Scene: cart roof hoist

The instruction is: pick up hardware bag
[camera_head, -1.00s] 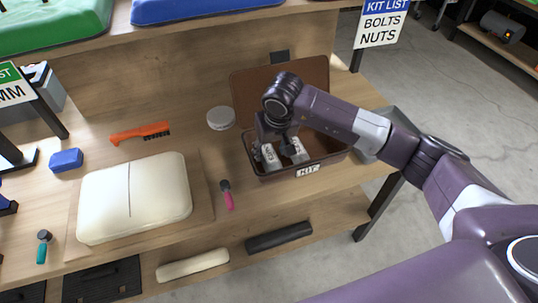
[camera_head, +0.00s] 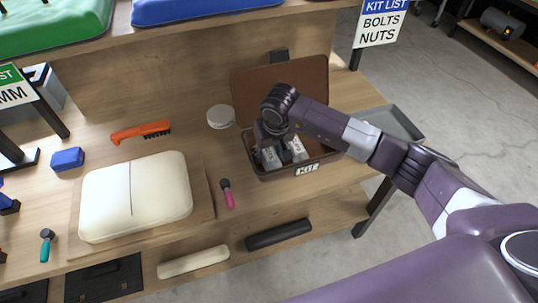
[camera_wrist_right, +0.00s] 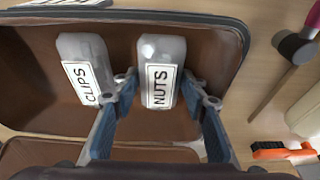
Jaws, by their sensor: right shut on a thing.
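The brown kit case (camera_head: 262,174) stands open on the workbench with its lid up at the back and a KIT label on its front. Two pale bags are inside. The bag labelled NUTS (camera_wrist_right: 161,58) is between the two blue-grey fingers of my right gripper (camera_wrist_right: 165,92), which is shut on it, inside the case. In the head view it is the left bag (camera_head: 271,158), partly under my right gripper (camera_head: 272,138). The bag labelled CLIPS (camera_wrist_right: 85,70) lies beside it, and is the right one in the head view (camera_head: 299,150). My left gripper is not in view.
A pink-handled mallet (camera_head: 228,195), a round white tin (camera_head: 221,117) and an orange brush (camera_head: 141,132) lie left of the case. A cream cushion (camera_head: 134,197) is further left. A grey tray (camera_head: 395,121) is to the right. A KIT LIST sign (camera_head: 380,26) reads bolts, nuts.

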